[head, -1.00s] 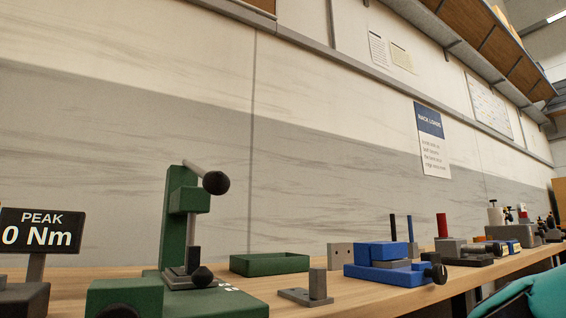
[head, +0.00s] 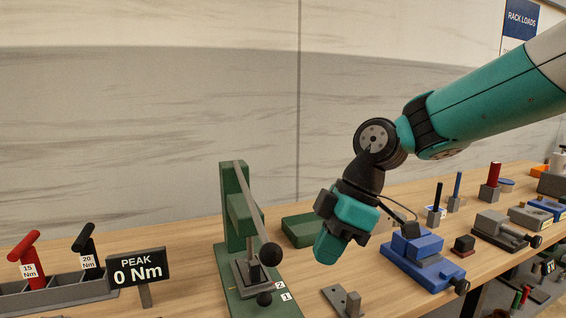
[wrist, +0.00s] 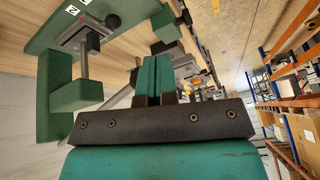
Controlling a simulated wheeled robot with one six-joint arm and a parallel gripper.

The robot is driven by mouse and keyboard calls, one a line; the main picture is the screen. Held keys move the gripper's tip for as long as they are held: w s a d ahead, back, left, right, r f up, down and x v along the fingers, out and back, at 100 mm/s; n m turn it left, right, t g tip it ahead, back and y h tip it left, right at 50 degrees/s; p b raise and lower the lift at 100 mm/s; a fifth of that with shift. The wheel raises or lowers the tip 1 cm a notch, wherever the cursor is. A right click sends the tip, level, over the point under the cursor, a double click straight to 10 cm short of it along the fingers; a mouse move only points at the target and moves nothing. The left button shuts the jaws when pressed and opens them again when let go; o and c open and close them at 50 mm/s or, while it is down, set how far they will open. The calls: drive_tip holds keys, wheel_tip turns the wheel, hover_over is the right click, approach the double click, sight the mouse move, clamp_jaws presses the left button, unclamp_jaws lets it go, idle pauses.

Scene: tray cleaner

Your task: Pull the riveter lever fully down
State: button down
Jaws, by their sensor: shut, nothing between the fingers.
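The riveter is a green press (head: 235,205) on a green base, standing on the bench left of my gripper in the head view. Its grey lever (head: 250,198) runs from the column top toward the camera and ends in a black ball knob (head: 271,255). A smaller dark knob (head: 264,299) sits low at the front. My gripper (head: 326,250) is shut and empty, to the right of the lever knob and apart from it in the picture. In the wrist view my teal fingers (wrist: 155,78) are together, with the green riveter column (wrist: 56,95) to their left.
A "PEAK 0 Nm" display (head: 139,270) and handled tools (head: 28,262) stand on the left.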

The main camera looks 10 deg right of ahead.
drive_tip(key=w+r+n+p, duration=0.4)
drive_tip(key=w+r+p, duration=0.2)
drive_tip(key=r+p, duration=0.65)
drive_tip(key=p, duration=0.4)
approach(277, 245)
drive_tip(key=x, duration=0.7)
drive_tip(key=shift+a+f, duration=0.15)
drive_tip(key=shift+f, duration=0.15)
drive_tip(key=shift+f, duration=0.1)
